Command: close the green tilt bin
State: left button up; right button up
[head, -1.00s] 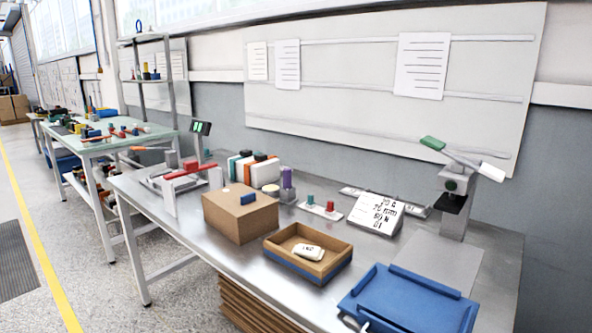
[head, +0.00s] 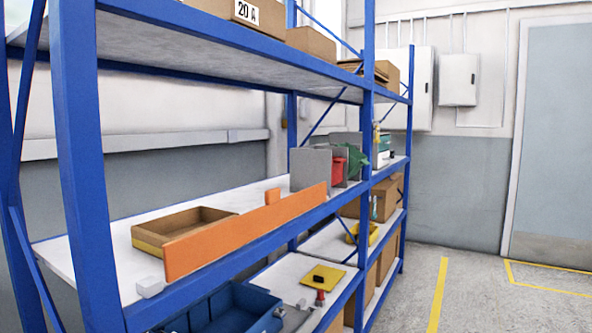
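A green bin-like part (head: 357,163) shows on the middle shelf of the blue rack, next to a red bin (head: 338,168) and between grey upright plates. It appears tilted outward, with a pointed edge toward the right. It is small in the view and partly hidden by the plates and the rack post, so I cannot tell for sure how far it is open. Neither of my grippers is in the head view.
The blue rack (head: 82,170) stands close on the left. An orange board (head: 245,233) runs along the middle shelf's front edge, before a brown tray (head: 180,226). A blue bin (head: 225,309) is below. Floor (head: 490,300) at right is clear.

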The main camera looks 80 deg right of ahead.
aim_at(349, 162)
jog(key=z, duration=3.45)
jog(key=i, duration=0.95)
jog(key=z, duration=0.4)
jog(key=i, duration=1.35)
jog(key=u, duration=0.65)
